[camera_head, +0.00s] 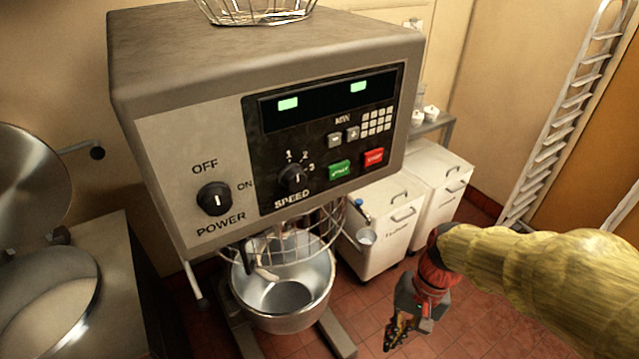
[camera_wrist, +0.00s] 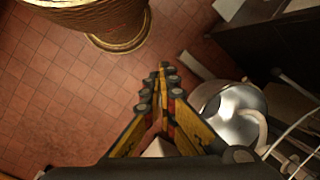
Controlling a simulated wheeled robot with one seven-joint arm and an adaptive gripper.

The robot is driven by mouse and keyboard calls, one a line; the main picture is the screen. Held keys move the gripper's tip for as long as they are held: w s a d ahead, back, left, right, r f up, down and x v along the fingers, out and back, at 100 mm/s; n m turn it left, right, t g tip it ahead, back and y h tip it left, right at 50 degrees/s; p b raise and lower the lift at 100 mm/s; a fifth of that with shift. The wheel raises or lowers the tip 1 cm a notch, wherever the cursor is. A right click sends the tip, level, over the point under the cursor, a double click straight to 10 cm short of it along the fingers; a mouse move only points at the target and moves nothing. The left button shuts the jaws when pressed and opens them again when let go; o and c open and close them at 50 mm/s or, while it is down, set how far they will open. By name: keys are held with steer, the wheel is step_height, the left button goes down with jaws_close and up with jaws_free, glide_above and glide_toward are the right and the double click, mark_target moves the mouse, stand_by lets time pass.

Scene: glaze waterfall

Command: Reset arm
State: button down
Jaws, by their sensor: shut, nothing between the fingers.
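My gripper (camera_head: 397,332) hangs at the lower right in the head view, below my yellow-sleeved arm, over the red tiled floor. It points down and stands apart from the mixer (camera_head: 265,130). In the wrist view my gripper (camera_wrist: 164,72) shows its two fingers meeting at the tips, with nothing between them. The mixer's steel bowl (camera_head: 283,290) sits under its wire guard, left of my gripper. The bowl (camera_wrist: 232,112) also shows right of the fingers in the wrist view.
A steel pan with a raised lid (camera_head: 30,185) is at the left. Tiled floor (camera_wrist: 50,100) lies open left of my fingers in the wrist view.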

steer(key=s+d+r+n+t+h+b, duration=0.3)
steer(key=r+t+b, duration=0.2)
steer(key=r+t, duration=0.2)
step_height(320, 180, up, 3)
steer(key=shift+s+d+f+b, duration=0.1)
steer(key=shift+s+d+b, duration=0.15)
steer(key=shift+b, duration=0.15)
stand_by(0.4)
